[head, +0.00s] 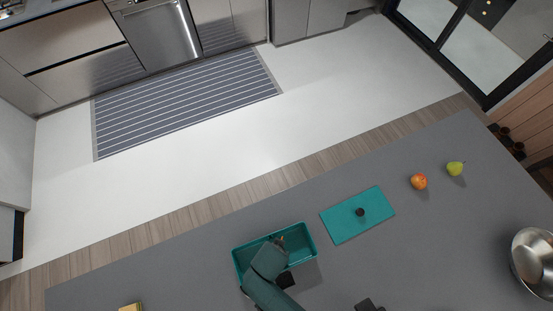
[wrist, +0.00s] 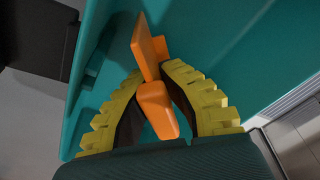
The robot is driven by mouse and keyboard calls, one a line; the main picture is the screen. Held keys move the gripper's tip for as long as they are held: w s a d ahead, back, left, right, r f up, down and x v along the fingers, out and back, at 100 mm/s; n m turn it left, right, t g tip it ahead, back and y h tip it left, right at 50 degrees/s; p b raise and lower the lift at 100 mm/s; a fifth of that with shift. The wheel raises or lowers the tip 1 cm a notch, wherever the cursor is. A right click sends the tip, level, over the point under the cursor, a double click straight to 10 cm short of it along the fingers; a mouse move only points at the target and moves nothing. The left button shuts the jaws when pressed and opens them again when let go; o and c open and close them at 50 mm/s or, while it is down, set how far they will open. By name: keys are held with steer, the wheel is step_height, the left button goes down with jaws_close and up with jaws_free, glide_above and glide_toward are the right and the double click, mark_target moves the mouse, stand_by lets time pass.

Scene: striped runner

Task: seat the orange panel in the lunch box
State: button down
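The teal lunch box (head: 241,268) stands on the grey counter, its inside partly covered by my arm. My gripper (wrist: 153,72) reaches down into it, with its yellow ribbed fingers closed around the orange panel (wrist: 150,40). In the wrist view the panel shows as a narrow upright strip beyond the fingertips and a thicker orange part between the fingers. Teal walls lie close around it. Whether the panel's lower edge touches the box floor or a slot cannot be told. In the head view only a speck of orange shows beside the gripper.
A flat teal lid (head: 340,226) with a dark knob lies right of the box. An orange-red fruit (head: 419,181), a green pear (head: 455,169) and a metal bowl (head: 535,262) stand further right. A yellow item (head: 131,307) is at the bottom edge.

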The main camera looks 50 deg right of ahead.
steer(key=shift+f, duration=0.4)
steer(key=c, duration=1.2)
jaws_free()
steer(key=shift+c, duration=0.2)
steer(key=r+p, duration=0.2)
steer(key=p, duration=0.1)
steer(key=r+p, duration=0.2)
steer(key=r, duration=0.1)
steer(key=a+r+p, duration=0.1)
steer(key=r+p, duration=0.2)
steer(key=shift+s+p, duration=0.15)
steer(key=shift+p, duration=0.15)
steer(key=shift+f, duration=0.15)
